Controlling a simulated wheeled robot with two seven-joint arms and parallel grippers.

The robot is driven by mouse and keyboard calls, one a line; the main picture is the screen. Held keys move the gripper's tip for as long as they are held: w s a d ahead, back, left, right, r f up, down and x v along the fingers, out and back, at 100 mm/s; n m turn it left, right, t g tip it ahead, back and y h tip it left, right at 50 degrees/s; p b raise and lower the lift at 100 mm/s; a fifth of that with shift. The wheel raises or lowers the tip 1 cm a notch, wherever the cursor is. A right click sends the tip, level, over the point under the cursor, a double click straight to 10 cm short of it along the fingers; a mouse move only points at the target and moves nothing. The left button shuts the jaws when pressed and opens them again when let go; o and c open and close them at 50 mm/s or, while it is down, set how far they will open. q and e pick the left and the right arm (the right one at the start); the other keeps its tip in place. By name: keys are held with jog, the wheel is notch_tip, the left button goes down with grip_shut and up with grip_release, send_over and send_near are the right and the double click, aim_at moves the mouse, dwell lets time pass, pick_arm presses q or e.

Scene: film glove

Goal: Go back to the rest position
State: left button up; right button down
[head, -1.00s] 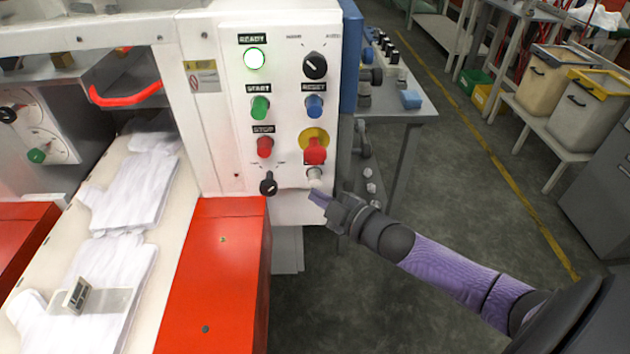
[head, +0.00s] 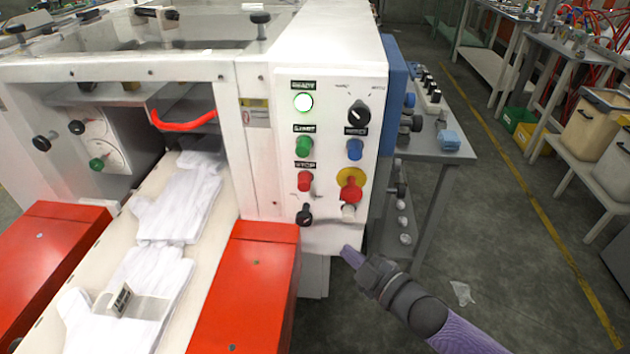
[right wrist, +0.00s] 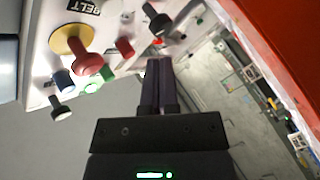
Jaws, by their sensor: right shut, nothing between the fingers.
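My right gripper (head: 352,257) is shut and empty. I cannot tell a contact; the fingers appear apart from the panel. My left gripper is not in view.
The panel's ready light (head: 303,102) is lit. A red box (head: 250,290) stands left of my right arm. White gloves (head: 178,205) lie on the conveyor (head: 75,275). Open floor (head: 500,260) lies to the right.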

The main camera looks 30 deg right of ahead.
jog(key=s+d+f+m+g+h, duration=0.1)
jog(key=s+f+m+g+h, duration=0.2)
jog(key=s+f, duration=0.65)
jog(key=s+f+m+g+h, duration=0.1)
jog(key=s+f+m+g, duration=0.4)
jog(key=f, duration=0.8)
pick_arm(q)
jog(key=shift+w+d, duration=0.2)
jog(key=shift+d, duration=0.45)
pick_arm(e)
jog(key=s+a+f+g, duration=0.1)
jog(key=s+f+g, duration=0.2)
jog(key=s, duration=0.5)
jog(key=s+a+f+m+g, duration=0.1)
jog(key=s+a+f+g, duration=0.1)
jog(key=s, duration=0.6)
jog(key=s+a+f+m+g, duration=0.1)
jog(key=s+a+f+g, duration=0.1)
jog(key=s, duration=0.6)
jog(key=shift+f+g+h, duration=0.4)
jog(key=shift+f+g, duration=0.5)
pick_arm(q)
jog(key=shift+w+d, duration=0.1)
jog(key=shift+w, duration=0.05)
pick_arm(e)
jog(key=shift+s+a, duration=0.1)
